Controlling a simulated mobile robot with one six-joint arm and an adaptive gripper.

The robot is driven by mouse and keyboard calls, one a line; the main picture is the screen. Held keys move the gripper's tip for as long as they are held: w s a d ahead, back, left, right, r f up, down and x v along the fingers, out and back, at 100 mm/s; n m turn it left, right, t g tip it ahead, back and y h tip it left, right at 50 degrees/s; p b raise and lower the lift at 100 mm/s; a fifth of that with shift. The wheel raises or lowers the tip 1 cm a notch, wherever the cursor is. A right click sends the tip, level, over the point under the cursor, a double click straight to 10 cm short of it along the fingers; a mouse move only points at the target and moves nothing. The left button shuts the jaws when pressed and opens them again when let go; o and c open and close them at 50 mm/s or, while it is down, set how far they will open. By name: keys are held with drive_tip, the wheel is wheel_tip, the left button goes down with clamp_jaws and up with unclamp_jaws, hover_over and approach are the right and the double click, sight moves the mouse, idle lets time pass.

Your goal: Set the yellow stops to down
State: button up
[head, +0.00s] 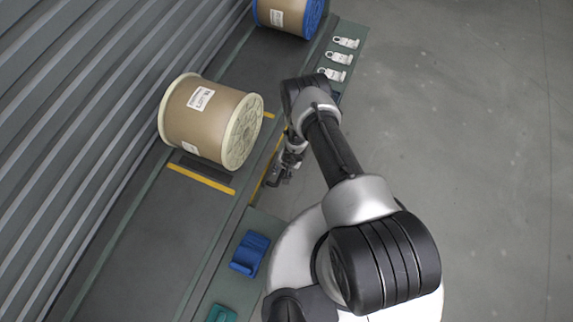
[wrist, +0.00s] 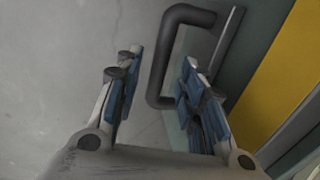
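A yellow stop bar (head: 202,179) lies across the dark track just in front of the tan spool. A second yellow bar (head: 268,115) shows partly behind the spool. A yellow strip (head: 262,172) runs along the track's right edge beside my gripper; a wide yellow face also shows in the wrist view (wrist: 282,75). My gripper (head: 281,180) is at that edge. In the wrist view, my gripper (wrist: 160,82) is open, with a dark C-shaped handle (wrist: 158,65) between or just beyond its fingers. I cannot tell whether they touch it.
The tan spool (head: 200,112) with pale flanges sits on the track. A blue-flanged spool (head: 288,16) stands farther back. A blue block (head: 249,254) and a teal block (head: 221,314) lie near the front. White hooked parts (head: 338,58) sit at back right. Open floor (head: 460,130) lies right.

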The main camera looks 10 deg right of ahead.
wheel_tip(320, 180, up, 10)
drive_tip(key=s+d, duration=0.1)
drive_tip(key=shift+d+f, duration=0.2)
drive_tip(key=shift+f, duration=0.05)
idle(0.4)
